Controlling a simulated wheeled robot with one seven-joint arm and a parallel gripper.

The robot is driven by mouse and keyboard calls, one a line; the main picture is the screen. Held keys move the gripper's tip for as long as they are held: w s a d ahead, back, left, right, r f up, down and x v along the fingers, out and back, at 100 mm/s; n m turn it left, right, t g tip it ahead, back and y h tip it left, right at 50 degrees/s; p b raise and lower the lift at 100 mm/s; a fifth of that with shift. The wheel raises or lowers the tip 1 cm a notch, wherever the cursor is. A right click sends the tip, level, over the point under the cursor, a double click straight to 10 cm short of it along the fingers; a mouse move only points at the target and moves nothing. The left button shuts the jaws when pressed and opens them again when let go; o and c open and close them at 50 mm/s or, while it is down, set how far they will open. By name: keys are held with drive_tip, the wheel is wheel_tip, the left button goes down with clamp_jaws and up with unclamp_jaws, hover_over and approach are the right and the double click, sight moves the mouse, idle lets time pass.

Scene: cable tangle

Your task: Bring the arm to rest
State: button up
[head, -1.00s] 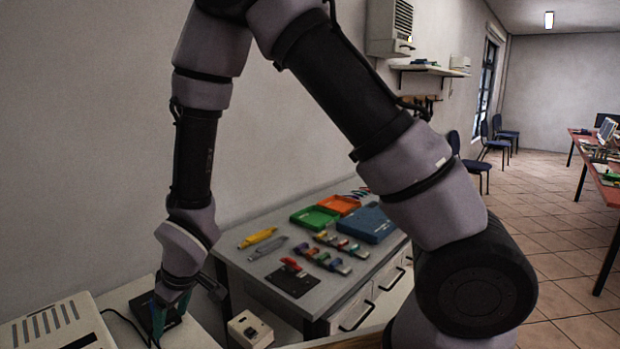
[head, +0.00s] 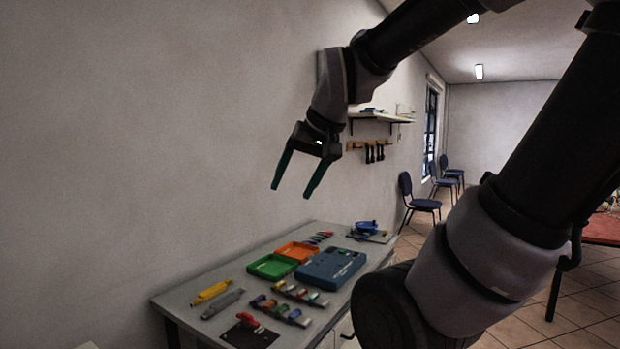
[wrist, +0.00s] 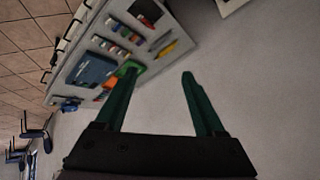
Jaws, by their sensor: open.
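My gripper (head: 294,190) is raised in the air above the workbench, in front of the wall. Its two green fingers are apart with nothing between them. The fingers also show in the wrist view (wrist: 160,80), spread and empty, with the bench and the pale wall beyond. My arm reaches up out of the top of the head view and comes back down to the gripper.
The workbench (head: 184,299) holds a green tray (head: 272,267), an orange tray (head: 298,251), a blue case (head: 331,268), yellow (head: 212,292) and grey tools and several small coloured pieces. A wall shelf (head: 382,117) and hanging tools (head: 372,151) are behind the gripper. Chairs (head: 420,200) stand further back.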

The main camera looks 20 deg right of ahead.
drive_tip(key=shift+s+d+r+m+t, duration=0.1)
drive_tip(key=shift+s+d+r+m, duration=0.15)
drive_tip(key=shift+s, duration=0.25)
drive_tip(key=shift+s+d+r+m+t, duration=0.1)
drive_tip(key=shift+s+d+r+m, duration=0.1)
drive_tip(key=shift+s+d, duration=0.3)
drive_tip(key=shift+s+d+r+m+t, duration=0.1)
drive_tip(key=shift+s+d+r+m, duration=0.15)
drive_tip(key=shift+s, duration=0.3)
